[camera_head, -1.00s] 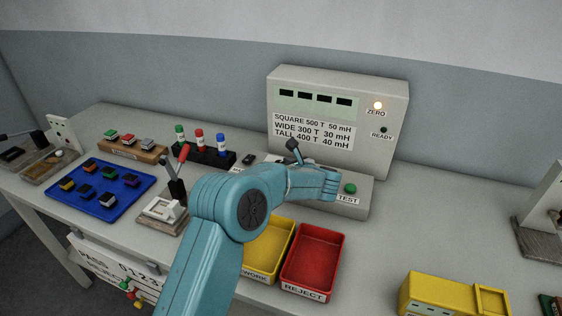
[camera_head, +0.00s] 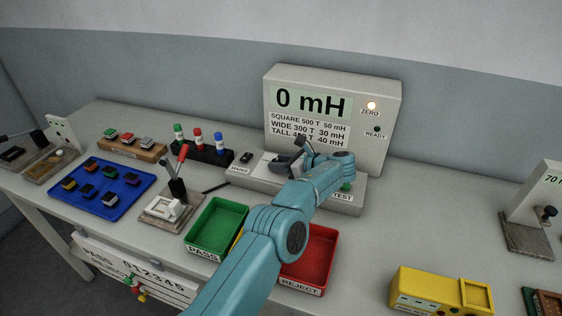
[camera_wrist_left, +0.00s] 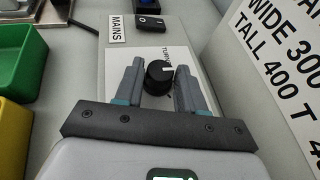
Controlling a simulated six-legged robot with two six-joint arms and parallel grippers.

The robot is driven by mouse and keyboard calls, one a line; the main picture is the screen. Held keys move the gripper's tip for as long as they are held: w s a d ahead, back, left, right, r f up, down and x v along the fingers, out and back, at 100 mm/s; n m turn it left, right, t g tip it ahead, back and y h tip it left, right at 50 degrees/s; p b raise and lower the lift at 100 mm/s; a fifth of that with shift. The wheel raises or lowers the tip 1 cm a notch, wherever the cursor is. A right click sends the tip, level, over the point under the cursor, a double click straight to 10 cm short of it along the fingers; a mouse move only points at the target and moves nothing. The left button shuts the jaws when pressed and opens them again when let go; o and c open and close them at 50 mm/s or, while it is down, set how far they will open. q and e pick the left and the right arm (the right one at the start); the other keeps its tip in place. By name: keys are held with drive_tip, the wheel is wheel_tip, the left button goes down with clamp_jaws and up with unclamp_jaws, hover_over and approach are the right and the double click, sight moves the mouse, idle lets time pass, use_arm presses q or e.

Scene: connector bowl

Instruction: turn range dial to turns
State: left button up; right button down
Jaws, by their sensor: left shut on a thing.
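The range dial (camera_wrist_left: 158,76) is a black round knob with a white mark, on a pale plate with a partly hidden label starting "TUR". In the left wrist view it sits between the two fingers of my left gripper (camera_wrist_left: 158,88), which is shut on it. The white mark lies toward the picture's right. In the head view my left gripper (camera_head: 300,155) is at the tester's base, and it hides the dial. The tester (camera_head: 335,112) shows "0 mH" on its screen (camera_head: 311,102). My right gripper is not in view.
The ZERO lamp (camera_head: 372,106) glows; the READY lamp (camera_head: 377,129) is dark. The mains switch (camera_wrist_left: 150,23) is beside the dial plate. A green PASS tray (camera_head: 190,240) and red REJECT tray (camera_head: 328,262) stand in front. The green TEST button (camera_head: 347,187) is right of the gripper.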

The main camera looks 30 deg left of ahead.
use_arm(q)
drive_tip(key=shift+a+r, duration=0.15)
idle(0.5)
drive_tip(key=o, duration=0.9)
drive_tip(key=shift+o, duration=0.2)
drive_tip(key=shift+d, duration=0.2)
